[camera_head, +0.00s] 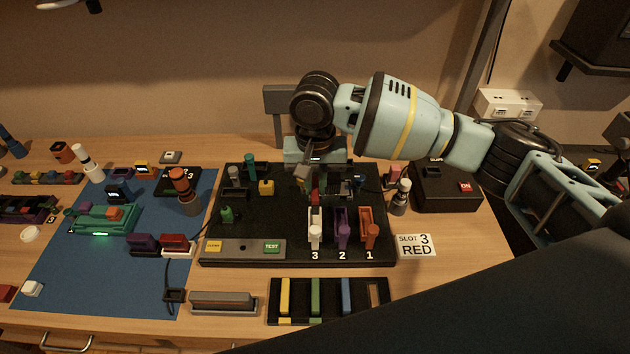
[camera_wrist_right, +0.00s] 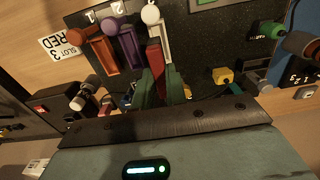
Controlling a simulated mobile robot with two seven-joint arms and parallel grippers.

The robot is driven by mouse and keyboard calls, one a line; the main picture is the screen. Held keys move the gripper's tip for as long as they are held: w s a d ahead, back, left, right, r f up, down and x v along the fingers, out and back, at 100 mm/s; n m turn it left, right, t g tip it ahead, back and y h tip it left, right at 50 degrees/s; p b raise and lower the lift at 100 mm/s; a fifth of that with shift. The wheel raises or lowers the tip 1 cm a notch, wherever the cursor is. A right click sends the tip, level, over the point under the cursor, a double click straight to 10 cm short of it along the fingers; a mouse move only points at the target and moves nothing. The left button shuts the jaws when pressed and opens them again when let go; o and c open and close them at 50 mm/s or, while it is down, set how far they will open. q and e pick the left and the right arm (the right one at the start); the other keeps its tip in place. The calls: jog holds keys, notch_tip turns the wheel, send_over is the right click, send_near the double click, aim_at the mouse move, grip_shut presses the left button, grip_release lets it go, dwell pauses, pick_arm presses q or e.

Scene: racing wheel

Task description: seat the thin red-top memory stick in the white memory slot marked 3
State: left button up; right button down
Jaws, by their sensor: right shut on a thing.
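The thin red-top memory stick (camera_wrist_right: 154,57) is held between the fingers of my right gripper (camera_wrist_right: 160,88), which is shut on it. In the head view the right gripper (camera_head: 314,182) points down at the far end of the white slot marked 3 (camera_head: 315,228), and only a little red shows there. In the wrist view the stick's end lies beside and partly over the white slot (camera_wrist_right: 164,40). I cannot tell whether they touch. The slot has a white round-topped post at its near end. My left gripper is not in view.
The purple slot 2 (camera_head: 342,228) and orange slot 1 (camera_head: 367,230) stand close to the right of slot 3. A card (camera_head: 416,246) reads slot 3 red. A black tray (camera_head: 329,319) holds several coloured sticks in front. Small parts crowd the board behind.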

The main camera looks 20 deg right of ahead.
aim_at(315, 209)
jog(key=shift+f, duration=0.1)
jog(key=shift+f, duration=2.8)
jog(key=shift+f, duration=1.45)
dwell(0.3)
jog(key=c, duration=1.3)
grip_release()
jog(key=shift+c, duration=0.2)
jog(key=shift+r, duration=0.1)
notch_tip(315, 209, up, 8)
jog(key=shift+f, duration=0.2)
